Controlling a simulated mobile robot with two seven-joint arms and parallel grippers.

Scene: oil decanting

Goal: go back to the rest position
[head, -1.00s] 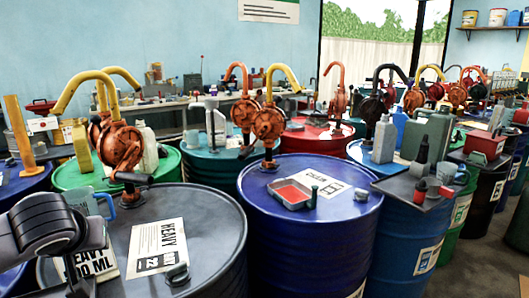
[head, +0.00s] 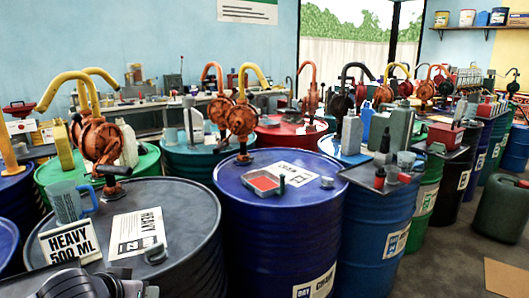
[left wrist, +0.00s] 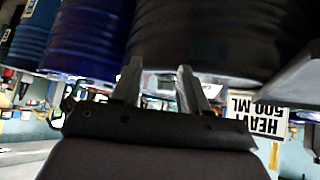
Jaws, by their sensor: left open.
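My left gripper (left wrist: 158,85) shows in the left wrist view with its two fingers apart and nothing between them. A dark drum side fills the picture just beyond the fingertips; I cannot tell the exact gap. In the head view only part of my left arm shows at the bottom left, below the front of the dark grey drum (head: 185,215). On that drum stand a blue-grey jug (head: 66,202) with a blue handle and a "HEAVY 500 ML" sign (head: 70,243). The sign also shows in the left wrist view (left wrist: 262,122). My right gripper is not in view.
More drums with pumps stand behind. Floor is open at the right, near a green canister (head: 500,210).

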